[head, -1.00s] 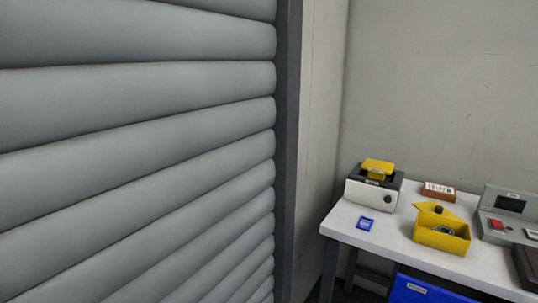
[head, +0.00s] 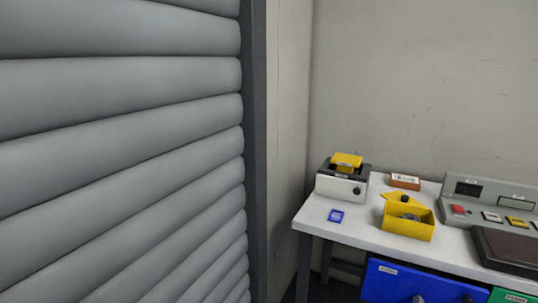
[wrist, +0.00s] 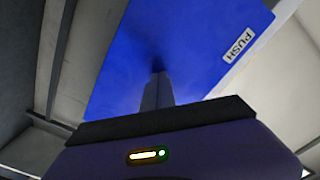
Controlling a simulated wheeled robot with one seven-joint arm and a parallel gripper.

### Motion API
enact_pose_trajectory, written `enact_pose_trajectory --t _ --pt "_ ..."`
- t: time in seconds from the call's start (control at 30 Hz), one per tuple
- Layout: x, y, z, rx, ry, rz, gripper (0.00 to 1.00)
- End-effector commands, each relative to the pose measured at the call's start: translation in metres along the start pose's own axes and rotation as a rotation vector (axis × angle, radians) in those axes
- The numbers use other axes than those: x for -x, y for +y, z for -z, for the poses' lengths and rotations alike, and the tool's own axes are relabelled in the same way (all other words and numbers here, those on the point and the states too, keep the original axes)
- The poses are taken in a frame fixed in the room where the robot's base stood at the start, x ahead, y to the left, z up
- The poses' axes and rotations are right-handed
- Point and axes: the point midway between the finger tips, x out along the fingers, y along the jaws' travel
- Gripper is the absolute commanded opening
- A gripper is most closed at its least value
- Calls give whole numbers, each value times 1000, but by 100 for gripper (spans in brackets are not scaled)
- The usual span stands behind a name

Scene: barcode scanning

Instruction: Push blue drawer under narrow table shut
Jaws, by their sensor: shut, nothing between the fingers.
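The blue drawer (head: 395,280) is under the white table (head: 330,228) at the lower right of the head view, cut off by the bottom edge. In the wrist view, a blue front panel (wrist: 200,50) with a white PUSH label fills the upper middle. My gripper (wrist: 158,78) is shut and empty, its fingers pointing at this panel. A dark shadow lies on the panel at the fingertips, so they are very close to it or touching; I cannot tell which. My gripper does not show in the head view. How far the drawer stands out is unclear.
A grey roller shutter (head: 120,150) fills the left side. On the table stand a yellow box (head: 407,229), a white-and-black device (head: 342,187), a blue card (head: 336,215) and a grey panel (head: 490,205). A green front (head: 510,296) shows right of the blue drawer.

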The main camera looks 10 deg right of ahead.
Motion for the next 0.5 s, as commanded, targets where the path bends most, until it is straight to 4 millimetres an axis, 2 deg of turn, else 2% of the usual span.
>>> enact_pose_trajectory --t 0.5 --pt "-15 0 1 -1 2 1 0"
